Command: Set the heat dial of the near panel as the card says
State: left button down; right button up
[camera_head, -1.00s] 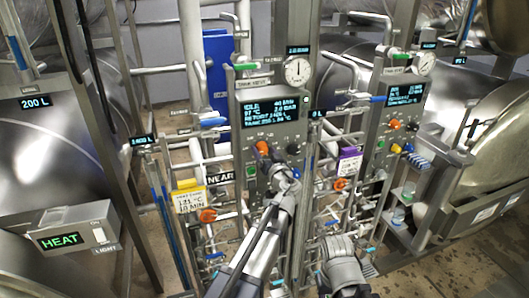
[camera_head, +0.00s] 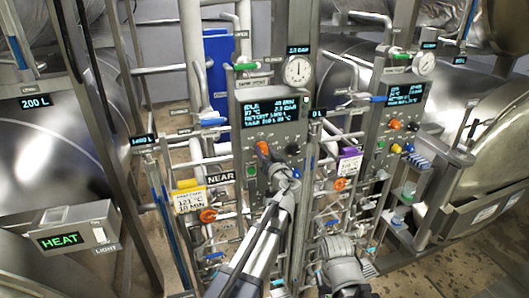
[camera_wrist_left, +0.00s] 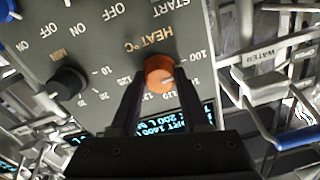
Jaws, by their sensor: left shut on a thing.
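The near panel (camera_head: 244,120) stands upright in the middle of the head view, with its orange heat dial (camera_head: 262,148) below the display. My left gripper (camera_head: 272,160) is shut on this dial. In the left wrist view, the dial (camera_wrist_left: 160,73) sits between the fingertips of the gripper (camera_wrist_left: 160,85). A pale mark on the dial points to the lower right, but the exact number cannot be read. The yellow card (camera_head: 189,199) left of the panel reads 121 °C and 18 MIN. My right gripper's fingers do not show.
A black minutes dial (camera_wrist_left: 68,83) sits beside the heat dial. Orange valve handles (camera_head: 208,216) and pipes crowd around the panel. A second panel (camera_head: 400,110) with a purple card (camera_head: 349,162) stands to the right. A HEAT sign box (camera_head: 75,235) is at the left.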

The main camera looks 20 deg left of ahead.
pick_arm(q)
jog(key=shift+m, duration=0.4)
jog(key=m, duration=0.5)
jog(key=shift+m, duration=0.4)
jog(key=m, duration=1.3)
jog(key=shift+f+m, duration=0.1)
jog(key=shift+m, duration=0.2)
jog(key=m, duration=0.6)
jog(key=shift+m, duration=0.3)
jog(key=shift+f, duration=0.1)
jog(key=shift+c, duration=1.9)
grip_release()
